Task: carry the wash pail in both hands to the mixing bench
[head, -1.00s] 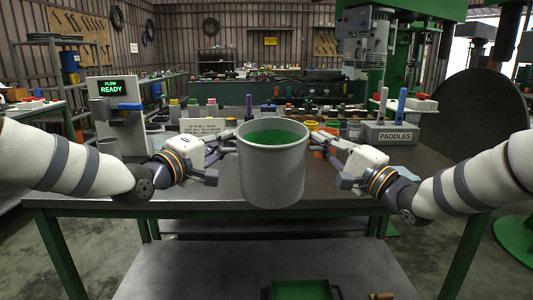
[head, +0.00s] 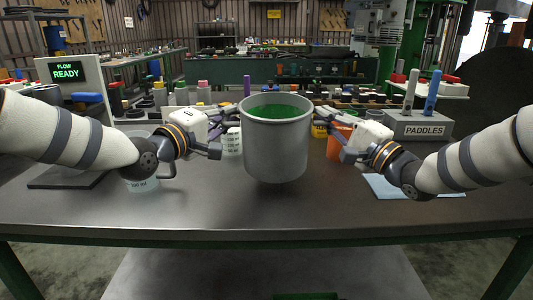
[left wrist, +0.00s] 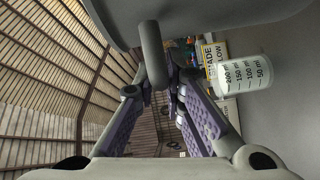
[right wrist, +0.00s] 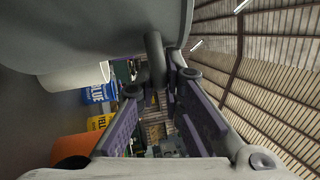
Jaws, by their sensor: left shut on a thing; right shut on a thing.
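The grey wash pail (head: 275,150), upright with green contents (head: 275,112), is in the middle of the head view, over the mixing bench (head: 225,210). I cannot tell for sure whether its base touches the bench top. My left gripper (head: 228,117) is shut on the pail's left side, and my right gripper (head: 322,117) is shut on its right side. In the left wrist view a grey bar handle (left wrist: 152,50) of the pail lies between the fingers. The right wrist view shows a like handle (right wrist: 155,55). The fingertips are partly hidden.
A paddles holder (head: 415,127) stands at the right, with a light blue cloth (head: 385,187) before it. A "FLOW READY" station (head: 72,72) and a clear beaker (head: 143,183) are at the left. An orange cup (head: 335,145) stands close behind the pail. The bench front is clear.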

